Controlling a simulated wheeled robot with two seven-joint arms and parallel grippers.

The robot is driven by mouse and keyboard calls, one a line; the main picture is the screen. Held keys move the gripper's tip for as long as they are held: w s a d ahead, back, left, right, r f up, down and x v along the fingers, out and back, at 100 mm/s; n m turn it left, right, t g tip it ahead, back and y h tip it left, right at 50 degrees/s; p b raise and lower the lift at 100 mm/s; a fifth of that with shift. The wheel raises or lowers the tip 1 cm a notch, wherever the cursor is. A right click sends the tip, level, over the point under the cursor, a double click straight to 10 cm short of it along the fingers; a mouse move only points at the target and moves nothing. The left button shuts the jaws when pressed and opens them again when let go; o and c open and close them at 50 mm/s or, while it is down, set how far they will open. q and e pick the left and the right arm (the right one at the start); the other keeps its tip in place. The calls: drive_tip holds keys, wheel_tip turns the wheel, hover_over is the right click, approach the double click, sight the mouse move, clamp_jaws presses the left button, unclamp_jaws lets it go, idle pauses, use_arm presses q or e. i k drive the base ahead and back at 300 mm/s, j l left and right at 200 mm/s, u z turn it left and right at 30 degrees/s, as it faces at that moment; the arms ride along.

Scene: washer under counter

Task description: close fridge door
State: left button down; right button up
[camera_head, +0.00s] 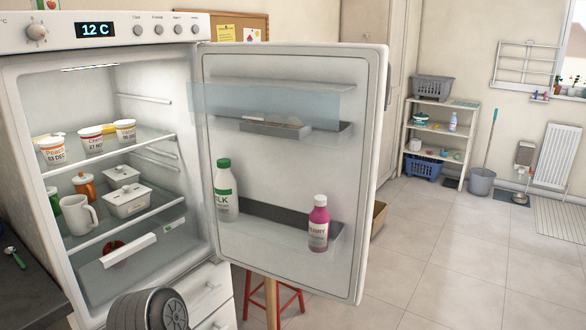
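The white fridge (207,140) stands at the left with a lit display reading 12 C. Its door (293,165) is wide open, hinged at the fridge's right side and swung out to the right, with its inner side facing me. A white milk bottle (226,192) with a green cap and a pink bottle (318,224) stand in the lower door shelf. Cups, a white mug and white containers sit on the shelves inside. A dark grey rounded part, likely of my own arm, shows at the bottom left. Neither gripper's fingers can be seen.
A red stool (291,299) stands under and behind the door. A cardboard box (378,218) is behind the door's right edge. A white rack (437,142) with baskets stands at the back. The tiled floor (460,265) to the right is clear.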

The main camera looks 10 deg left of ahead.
sight(278, 178)
drive_tip(key=i+l+u, duration=1.05)
drive_tip(key=l+u, duration=0.35)
drive_tip(key=l, duration=0.25)
drive_tip(key=i+l+u, duration=0.1)
drive_tip(key=l+u, duration=0.35)
drive_tip(key=l, duration=0.3)
drive_tip(key=l+u, duration=0.45)
drive_tip(key=l, duration=0.35)
drive_tip(key=k+l+u, duration=0.15)
drive_tip(key=l+u, duration=0.3)
drive_tip(key=l, duration=0.3)
